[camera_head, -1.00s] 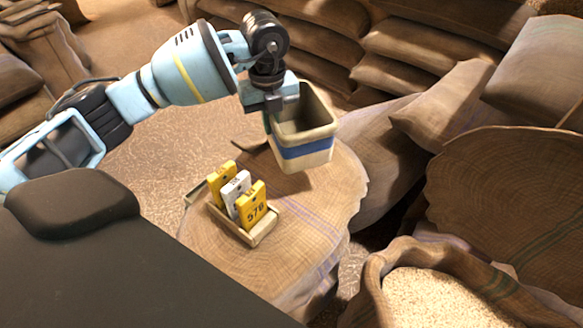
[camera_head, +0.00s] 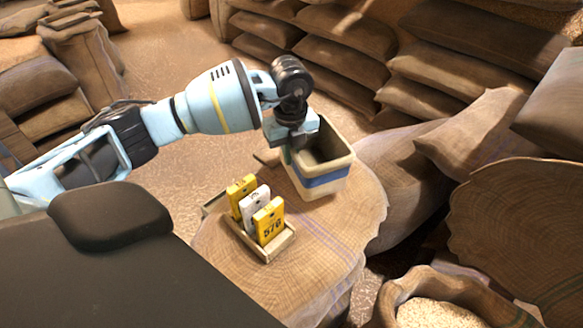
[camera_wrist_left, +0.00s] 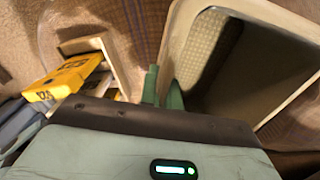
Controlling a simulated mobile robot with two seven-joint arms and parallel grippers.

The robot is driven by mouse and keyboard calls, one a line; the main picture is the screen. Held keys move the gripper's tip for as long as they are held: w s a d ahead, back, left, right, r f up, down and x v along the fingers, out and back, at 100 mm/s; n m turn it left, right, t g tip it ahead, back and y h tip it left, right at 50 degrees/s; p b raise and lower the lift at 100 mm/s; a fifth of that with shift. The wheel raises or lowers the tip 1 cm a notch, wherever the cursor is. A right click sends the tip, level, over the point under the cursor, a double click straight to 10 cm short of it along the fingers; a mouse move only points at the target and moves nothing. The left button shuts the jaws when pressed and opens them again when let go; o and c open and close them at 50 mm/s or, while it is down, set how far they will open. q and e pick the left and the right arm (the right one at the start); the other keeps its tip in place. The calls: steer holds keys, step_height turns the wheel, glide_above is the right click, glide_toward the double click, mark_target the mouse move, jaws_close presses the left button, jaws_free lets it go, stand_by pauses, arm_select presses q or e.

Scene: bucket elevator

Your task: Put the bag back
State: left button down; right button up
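A cream bucket (camera_head: 335,187) with a blue band is at the back of a flat-topped round sack (camera_head: 300,285). My left gripper (camera_head: 291,150) is at its left rim; the wrist view shows its green fingers (camera_wrist_left: 163,90) on either side of the wall, seemingly shut on it. The bucket's inside is dark, and no contents can be made out. Its base appears at or just above the sack top. Several burlap bags are in view, and I cannot tell which one the task means. One open bag (camera_head: 385,300) holds pale grain. My right gripper is not in view.
A small wooden holder (camera_head: 262,252) with yellow and white numbered tags (camera_head: 270,220) stands in front of the bucket, left of it. Stacked sacks (camera_head: 345,35) line the back. A large round sack (camera_head: 520,225) is at the right.

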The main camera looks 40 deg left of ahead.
mark_target(291, 177)
arm_select(q)
steer(key=shift+f, duration=2.4)
steer(key=shift+f, duration=0.15)
steer(key=c, duration=1.6)
jaws_free()
step_height(291, 177, up, 12)
steer(key=shift+r+p, duration=0.15)
steer(key=shift+p, duration=0.15)
